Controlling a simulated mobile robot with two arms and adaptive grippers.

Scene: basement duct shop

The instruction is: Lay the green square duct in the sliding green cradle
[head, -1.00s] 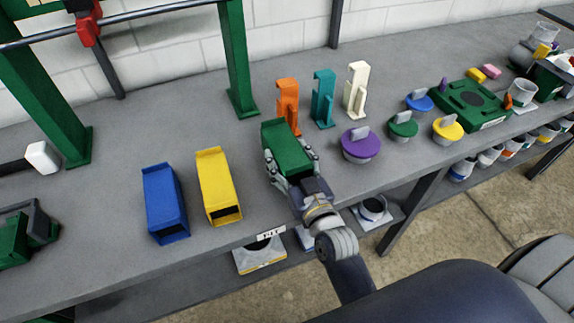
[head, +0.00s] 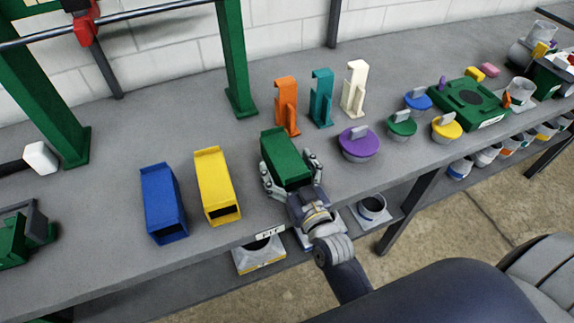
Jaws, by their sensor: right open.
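The green square duct (head: 285,157) lies on the grey bench, in line with the yellow and blue ducts. My right gripper (head: 291,172) is open, its fingers spread on both sides of the duct's near end. I cannot tell whether any finger touches it. A green holder with a dark grey frame (head: 18,236) is cut off at the left edge; it may be the sliding green cradle, but I cannot tell for sure. My left gripper is out of view.
The yellow duct (head: 215,181) and blue duct (head: 161,202) lie left of the green one. Orange (head: 286,104), teal (head: 321,98) and cream (head: 354,90) upright pieces stand behind. A purple lidded pot (head: 359,146) is to the right. A green post (head: 236,60) rises behind.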

